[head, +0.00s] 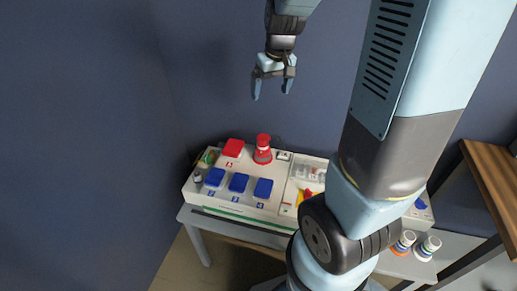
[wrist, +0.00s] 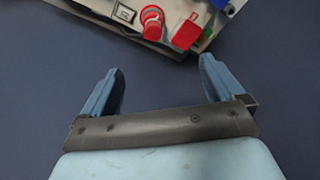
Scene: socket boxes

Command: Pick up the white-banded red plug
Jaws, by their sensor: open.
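The red plug (head: 263,149) with a white band stands upright on the pale socket panel, near its back edge, in the head view. It also shows in the wrist view (wrist: 153,19) at the top, seen from above and tilted. My gripper (head: 272,93) hangs above and behind the panel in the head view, with its two blue fingers pointing down. In the wrist view my gripper (wrist: 160,85) is open and empty. The plug lies well beyond the fingertips, apart from them.
A red-lidded socket (head: 233,148) is just left of the plug. Blue-lidded sockets (head: 238,183) line the front. The panel (head: 256,204) rests on a grey table (head: 200,222). White banded plugs (head: 427,248) stand at right. A wooden shelf (head: 490,180) is at far right.

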